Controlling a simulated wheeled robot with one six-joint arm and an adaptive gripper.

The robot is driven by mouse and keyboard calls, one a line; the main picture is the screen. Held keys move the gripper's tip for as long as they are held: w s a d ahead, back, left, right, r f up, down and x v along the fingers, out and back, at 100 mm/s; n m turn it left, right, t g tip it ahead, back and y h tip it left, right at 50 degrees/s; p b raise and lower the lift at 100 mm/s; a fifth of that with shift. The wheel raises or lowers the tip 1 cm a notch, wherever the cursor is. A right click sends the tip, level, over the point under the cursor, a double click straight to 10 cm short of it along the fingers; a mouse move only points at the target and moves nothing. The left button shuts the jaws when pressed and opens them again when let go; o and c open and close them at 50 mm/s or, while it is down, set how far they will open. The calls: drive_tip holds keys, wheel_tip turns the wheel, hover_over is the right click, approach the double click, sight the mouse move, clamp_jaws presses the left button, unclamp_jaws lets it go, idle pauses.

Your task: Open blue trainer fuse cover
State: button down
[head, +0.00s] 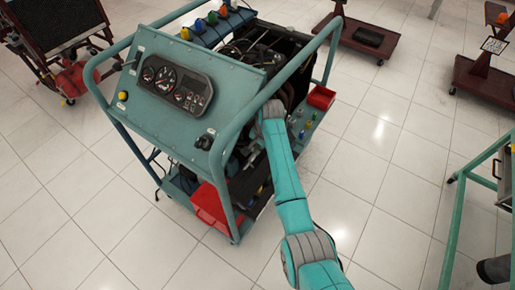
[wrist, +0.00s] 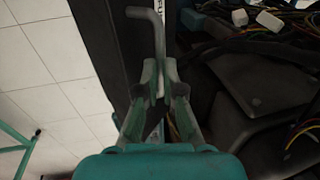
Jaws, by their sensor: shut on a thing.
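The blue trainer (head: 228,92), a blue-green frame with a sloped gauge panel, stands in the middle of the head view. My arm reaches into its right side, and my gripper is hidden there behind the frame and arm. In the wrist view my gripper (wrist: 160,70) has its fingers closed around a thin grey bent rod (wrist: 155,30), which rises between the fingertips and hooks left. A dark box-like cover (wrist: 265,85) lies right of the fingers. I cannot tell whether it is the fuse cover, or whether the rod belongs to it.
Coloured wires (wrist: 285,22) with pale connectors lie at the upper right of the wrist view. Red trays (head: 212,205) sit low on the trainer. A green frame (head: 465,190) stands at the right, with open tiled floor (head: 375,185) between.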

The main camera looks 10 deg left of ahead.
drive_tip(key=shift+s+d+f, duration=0.2)
drive_tip(key=shift+d+f, duration=0.1)
drive_tip(key=shift+f, duration=0.25)
drive_tip(key=c, duration=1.3)
unclamp_jaws()
drive_tip(key=shift+w+f, duration=0.1)
drive_tip(key=shift+f, duration=0.05)
drive_tip(key=shift+o, duration=0.3)
drive_tip(key=shift+a+r, duration=0.1)
drive_tip(key=shift+r, duration=0.15)
drive_tip(key=shift+r, duration=0.1)
